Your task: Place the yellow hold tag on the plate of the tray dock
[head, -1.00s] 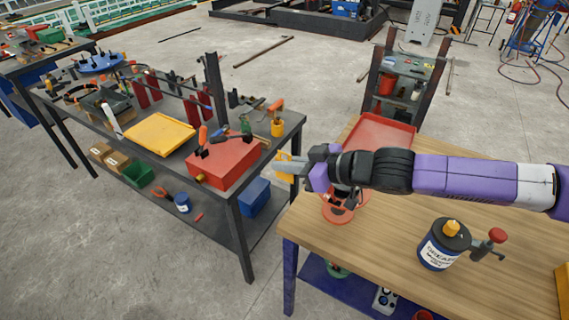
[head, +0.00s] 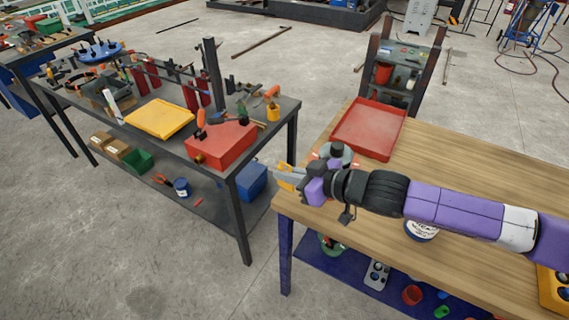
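My gripper (head: 287,176) reaches left past the near left corner of the wooden table, beside the dark workbench. Its grey fingers are closed on a small yellow piece, which looks like the yellow hold tag (head: 286,185); the fingers hide part of it. The tag is in the air in front of the gap between the two tables. A shallow red tray (head: 345,138) lies on the wooden table behind my gripper. I cannot tell which thing is the tray dock or its plate.
The dark workbench holds a yellow tray (head: 160,118), a red box (head: 222,146) and upright red cylinders. A round grey-topped item (head: 338,152) stands close behind my gripper on the wooden table (head: 480,165). My arm partly hides a grease can (head: 421,231).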

